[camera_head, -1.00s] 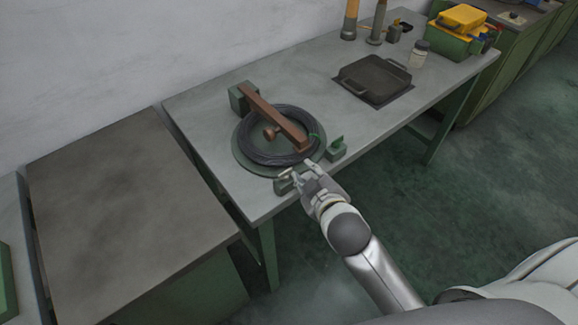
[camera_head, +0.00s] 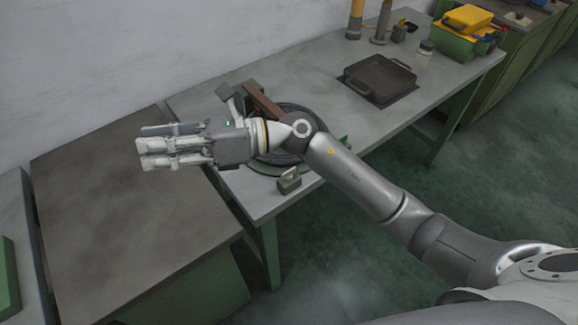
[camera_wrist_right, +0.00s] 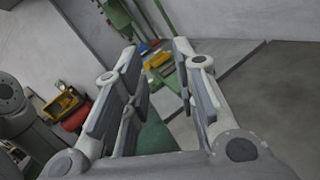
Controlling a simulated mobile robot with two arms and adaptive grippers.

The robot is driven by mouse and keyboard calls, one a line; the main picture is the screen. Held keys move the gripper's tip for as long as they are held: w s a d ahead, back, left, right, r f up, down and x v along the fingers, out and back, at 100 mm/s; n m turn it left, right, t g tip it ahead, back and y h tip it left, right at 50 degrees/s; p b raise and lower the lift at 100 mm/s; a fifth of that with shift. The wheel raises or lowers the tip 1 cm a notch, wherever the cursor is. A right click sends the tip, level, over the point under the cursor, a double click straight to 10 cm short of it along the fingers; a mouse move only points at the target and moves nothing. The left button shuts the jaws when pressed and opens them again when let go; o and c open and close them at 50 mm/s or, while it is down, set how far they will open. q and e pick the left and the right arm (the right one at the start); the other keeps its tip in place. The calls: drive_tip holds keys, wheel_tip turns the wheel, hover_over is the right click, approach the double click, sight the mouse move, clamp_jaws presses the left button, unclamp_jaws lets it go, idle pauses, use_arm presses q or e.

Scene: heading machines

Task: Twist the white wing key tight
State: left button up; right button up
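The white wing key (camera_head: 290,174) shows as a small pale, upright piece on a little green block at the front edge of the workbench. My right gripper (camera_head: 148,148) is well to its left, pointing left above the grey-brown table, apart from the key. In the right wrist view my right gripper (camera_wrist_right: 156,58) has its two fingers spread with nothing between them. My right arm crosses over the bench and hides much of the round green plate (camera_head: 270,169) with the black coil and part of the brown bar (camera_head: 262,100). My left gripper is not in view.
The grey-brown table (camera_head: 105,225) is bare. A dark square tray (camera_head: 378,80) and a jar (camera_head: 424,54) stand farther right on the bench. A yellow and green box (camera_head: 460,32) is at the back right. The wall rises close behind.

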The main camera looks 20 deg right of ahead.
wheel_tip(320, 180, down, 6)
drive_tip(key=r+n+g+h, duration=0.1)
drive_tip(key=n+g+h, duration=0.1)
drive_tip(key=n+h, duration=0.7)
drive_tip(key=h, duration=1)
hover_over(289, 174)
wheel_tip(289, 174, down, 7)
drive_tip(key=shift+t, duration=0.3)
wheel_tip(289, 174, down, 10)
drive_tip(key=p, duration=0.2)
drive_tip(key=shift+w+d+f+p, duration=0.15)
drive_tip(key=shift+f+p, duration=0.1)
drive_tip(key=shift+p, duration=0.15)
drive_tip(key=shift+c, duration=0.3)
clamp_jaws()
